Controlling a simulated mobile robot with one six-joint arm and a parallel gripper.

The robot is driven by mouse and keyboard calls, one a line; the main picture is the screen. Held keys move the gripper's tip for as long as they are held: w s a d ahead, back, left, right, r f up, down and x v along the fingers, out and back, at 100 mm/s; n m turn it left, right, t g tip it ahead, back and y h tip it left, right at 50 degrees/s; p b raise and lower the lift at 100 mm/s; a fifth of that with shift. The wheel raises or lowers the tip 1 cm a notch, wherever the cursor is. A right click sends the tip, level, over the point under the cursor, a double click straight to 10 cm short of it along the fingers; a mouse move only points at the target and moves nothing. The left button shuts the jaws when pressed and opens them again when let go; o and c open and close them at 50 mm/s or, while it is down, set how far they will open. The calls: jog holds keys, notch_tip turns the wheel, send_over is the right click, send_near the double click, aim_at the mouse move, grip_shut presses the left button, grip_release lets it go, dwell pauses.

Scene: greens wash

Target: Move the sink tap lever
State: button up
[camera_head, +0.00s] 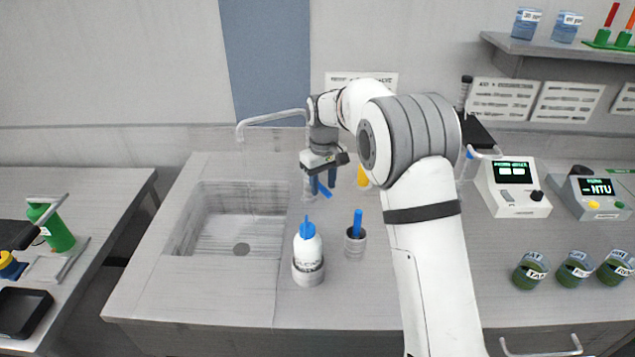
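The sink tap's thin metal spout (270,117) arches over the back right of the sink. Its upper right end passes behind my arm. A grey upright part, which looks like the tap body (308,190), stands just left of my gripper. My gripper (323,184) points down behind the bottle, right of the sink, with its two dark blue fingers a little apart. A brighter blue slanted piece (325,191), probably the tap lever, shows at the fingertips. I cannot tell whether the fingers touch it or hold it.
The sink (240,215) lies left of my gripper. A white bottle with blue cap (308,255) and a grey cup with a blue item (355,242) stand in front. A yellow object (362,177) is close right. Devices (512,188) and green jars (575,270) stand farther right.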

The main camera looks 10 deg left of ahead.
aim_at(324, 189)
notch_tip(324, 189, up, 7)
jog(key=shift+b, duration=0.35)
jog(key=shift+r, duration=0.4)
jog(key=s+d+r+m+t, duration=0.1)
jog(key=s+d+r+m, duration=0.15)
jog(key=s+d, duration=0.5)
jog(key=s+d+r+m+t, duration=0.15)
jog(key=s+d+r, duration=0.25)
jog(key=s+d, duration=0.4)
jog(key=s+d+f+m, duration=0.2)
jog(key=s+d, duration=0.1)
jog(key=s, duration=0.6)
jog(key=s+d+f+m, duration=0.1)
jog(key=s+d+f, duration=0.2)
jog(key=s, duration=0.7)
jog(key=shift+f+m, duration=0.3)
jog(key=shift+m, duration=0.1)
jog(key=shift+a+t, duration=0.1)
jog(key=shift+t, duration=0.15)
